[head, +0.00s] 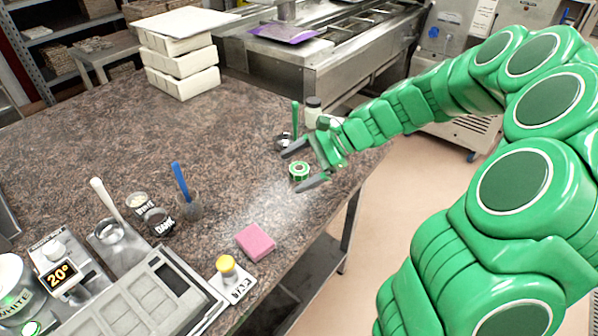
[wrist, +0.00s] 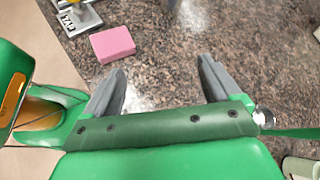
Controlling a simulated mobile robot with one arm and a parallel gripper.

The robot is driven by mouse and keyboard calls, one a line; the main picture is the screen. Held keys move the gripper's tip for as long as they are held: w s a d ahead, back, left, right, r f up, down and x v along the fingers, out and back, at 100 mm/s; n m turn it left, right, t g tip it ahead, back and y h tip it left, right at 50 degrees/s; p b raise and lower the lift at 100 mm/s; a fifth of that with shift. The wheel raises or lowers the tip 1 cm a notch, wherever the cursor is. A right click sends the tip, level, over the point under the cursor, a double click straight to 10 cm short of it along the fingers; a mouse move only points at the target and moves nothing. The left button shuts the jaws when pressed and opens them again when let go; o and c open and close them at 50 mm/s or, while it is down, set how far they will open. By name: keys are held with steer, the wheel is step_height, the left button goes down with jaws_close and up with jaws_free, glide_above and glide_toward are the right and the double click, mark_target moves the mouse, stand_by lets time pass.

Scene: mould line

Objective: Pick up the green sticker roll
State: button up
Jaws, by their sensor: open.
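The green sticker roll (head: 299,170), a small ring with a pale top and green marks, lies on the brown stone table near its right edge. In the head view my gripper (head: 291,171) is open, and the roll shows between its two grey fingers. I cannot tell the gripper's height above the table. In the wrist view my open gripper (wrist: 162,64) has only bare stone between its fingers. The roll does not show there.
A metal cup with a green-handled tool (head: 295,120) and a dark-lidded jar (head: 313,112) stand just behind my gripper. A pink block (head: 255,242) lies nearer the front, also seen in the wrist view (wrist: 112,45). White boxes (head: 180,62) are stacked at the back. The table's middle is clear.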

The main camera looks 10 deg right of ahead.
steer(key=w+d+f+m+t+y, duration=0.1)
steer(key=w+d+f+m+t, duration=0.1)
steer(key=w+d+f+m, duration=0.4)
steer(key=m+t, duration=0.2)
steer(key=m, duration=0.1)
glide_toward(295, 169)
steer(key=shift+x, duration=3.35)
steer(key=shift+s+y, duration=0.1)
steer(key=shift+y, duration=0.2)
steer(key=c, duration=1.1)
